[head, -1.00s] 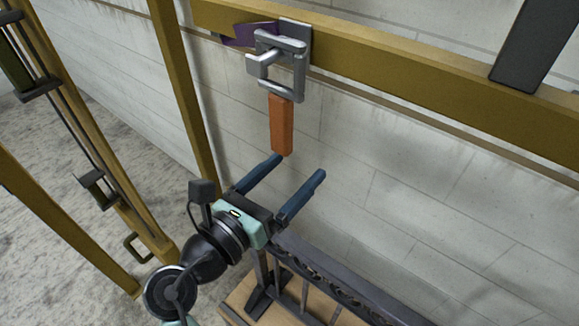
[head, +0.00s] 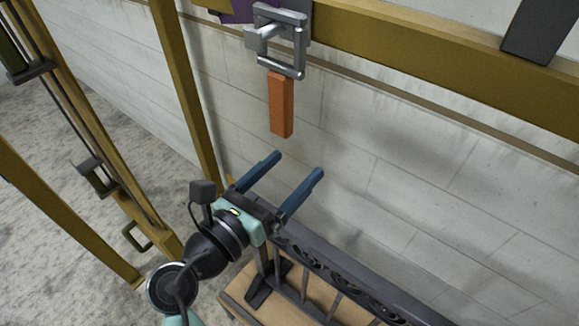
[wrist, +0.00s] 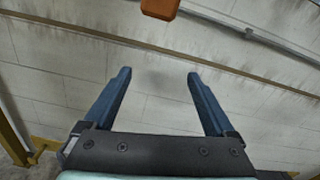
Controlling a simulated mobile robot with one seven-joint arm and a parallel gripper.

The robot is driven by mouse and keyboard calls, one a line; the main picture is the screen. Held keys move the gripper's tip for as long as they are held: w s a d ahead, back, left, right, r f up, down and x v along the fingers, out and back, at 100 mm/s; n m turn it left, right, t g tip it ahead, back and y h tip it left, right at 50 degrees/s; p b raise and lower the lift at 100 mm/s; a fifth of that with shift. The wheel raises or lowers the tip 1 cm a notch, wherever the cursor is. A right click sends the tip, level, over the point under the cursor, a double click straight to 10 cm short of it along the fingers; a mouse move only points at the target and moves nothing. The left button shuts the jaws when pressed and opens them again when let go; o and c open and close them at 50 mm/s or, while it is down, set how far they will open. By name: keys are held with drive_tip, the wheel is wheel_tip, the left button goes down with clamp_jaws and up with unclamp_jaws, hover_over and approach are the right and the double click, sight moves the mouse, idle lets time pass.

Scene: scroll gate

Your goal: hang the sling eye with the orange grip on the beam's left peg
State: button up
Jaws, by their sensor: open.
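The sling eye (head: 299,48) is a grey square metal loop at the top of the head view. It hangs around the grey left peg (head: 262,37) on the beam (head: 400,50). Its orange grip (head: 281,105) hangs straight down below the loop. The grip's lower end (wrist: 160,8) also shows at the top of the wrist view. My gripper (head: 298,163) is open and empty, below the grip and apart from it. Its two blue fingers (wrist: 157,75) have only bare wall between them in the wrist view.
A dark scrollwork gate (head: 340,280) stands on a wooden base (head: 240,285) below and right of my gripper. Yellow posts (head: 185,100) stand at the left. A dark strap or plate (head: 540,30) crosses the beam at right. A pale block wall (head: 440,180) is behind.

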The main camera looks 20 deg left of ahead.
drive_tip(key=p+v, duration=0.3)
drive_tip(key=v, duration=0.7)
drive_tip(key=shift+s, duration=0.3)
drive_tip(key=shift+a+r, duration=0.1)
idle(1.3)
